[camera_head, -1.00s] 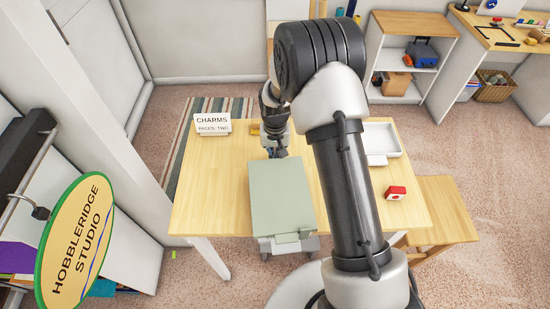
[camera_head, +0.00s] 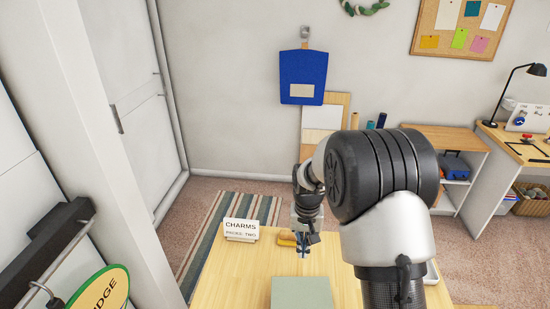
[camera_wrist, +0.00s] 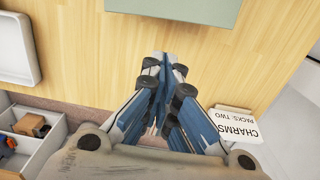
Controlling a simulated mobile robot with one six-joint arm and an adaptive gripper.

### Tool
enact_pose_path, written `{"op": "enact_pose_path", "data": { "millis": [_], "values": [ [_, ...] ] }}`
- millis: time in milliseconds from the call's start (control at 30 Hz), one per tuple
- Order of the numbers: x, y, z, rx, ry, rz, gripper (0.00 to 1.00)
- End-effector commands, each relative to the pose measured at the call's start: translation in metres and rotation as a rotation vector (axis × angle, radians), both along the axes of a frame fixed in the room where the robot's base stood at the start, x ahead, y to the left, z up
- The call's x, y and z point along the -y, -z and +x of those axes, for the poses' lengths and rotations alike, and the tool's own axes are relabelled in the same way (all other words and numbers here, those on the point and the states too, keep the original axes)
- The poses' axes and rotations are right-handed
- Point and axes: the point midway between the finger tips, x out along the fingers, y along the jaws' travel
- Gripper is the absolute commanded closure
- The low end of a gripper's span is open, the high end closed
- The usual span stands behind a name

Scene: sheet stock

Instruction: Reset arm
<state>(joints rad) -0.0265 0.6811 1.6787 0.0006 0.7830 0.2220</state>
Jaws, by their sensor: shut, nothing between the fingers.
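My gripper (camera_head: 303,252) is over the far part of the wooden table (camera_head: 230,280) in the head view. The wrist view shows its fingers (camera_wrist: 166,62) closed together, with nothing between them. My arm hides much of the table's right side in the head view.
A grey-green flat panel (camera_head: 302,292) lies nearer than my gripper; its edge shows in the wrist view (camera_wrist: 180,8). A CHARMS sign (camera_head: 241,229) stands left of my gripper. A white tray (camera_wrist: 18,50) shows in the wrist view.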

Motion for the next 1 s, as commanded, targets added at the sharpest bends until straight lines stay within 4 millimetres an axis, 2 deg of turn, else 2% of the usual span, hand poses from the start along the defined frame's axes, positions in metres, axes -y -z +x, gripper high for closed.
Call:
{"op": "enact_pose_path", "data": {
  "millis": [133, 267, 400, 600, 800, 1000],
  "values": [
    [0.001, -0.021, -0.006, 0.023, -0.008, 0.001, 1.00],
    [0.003, -0.066, -0.027, 0.068, -0.027, 0.001, 1.00],
    [0.006, -0.118, -0.065, 0.128, -0.055, -0.002, 1.00],
    [0.009, -0.169, -0.133, 0.212, -0.097, -0.008, 1.00],
    [0.012, -0.192, -0.206, 0.297, -0.136, -0.020, 1.00],
    [0.014, -0.189, -0.267, 0.370, -0.171, -0.033, 1.00]
  ]
}}
